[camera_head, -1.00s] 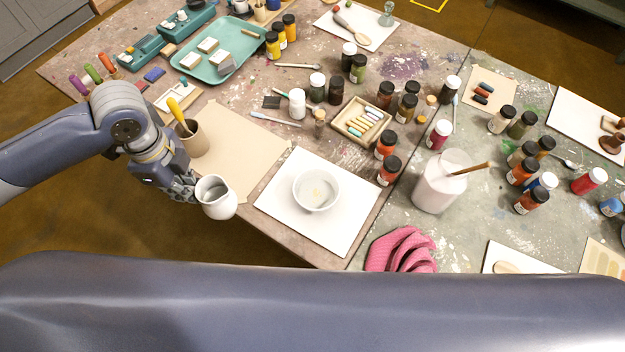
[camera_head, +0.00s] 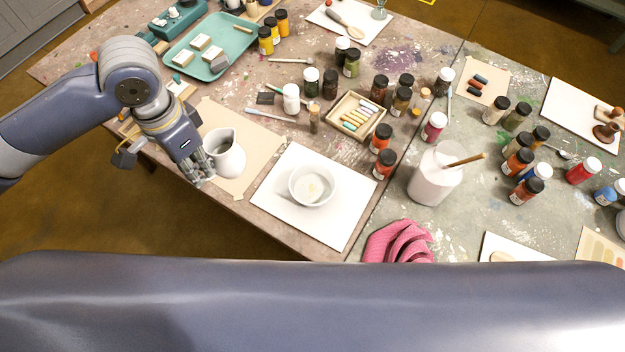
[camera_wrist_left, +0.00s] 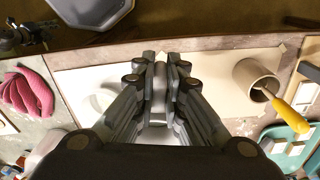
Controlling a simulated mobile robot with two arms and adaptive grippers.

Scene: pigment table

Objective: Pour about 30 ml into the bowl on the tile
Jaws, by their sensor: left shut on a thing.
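My left gripper (camera_head: 202,170) is shut on a white jug (camera_head: 229,160) and holds it at the left of the white tile (camera_head: 285,222). The jug looks roughly upright, with its dark inside showing. In the left wrist view my left fingers (camera_wrist_left: 160,75) hide most of the jug. The white bowl (camera_head: 314,198) stands on the tile, to the right of the jug and apart from it, with a little pale matter inside. A dark part at the upper left of the left wrist view looks like my right gripper (camera_wrist_left: 25,36); its jaws are unclear.
A brown pot (camera_wrist_left: 255,76) with a yellow-handled tool shows in the left wrist view. A tall white container (camera_head: 430,180) with a stick and a pink cloth (camera_head: 395,243) are right of the tile. Several paint jars and a chalk tray (camera_head: 338,118) stand behind it.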

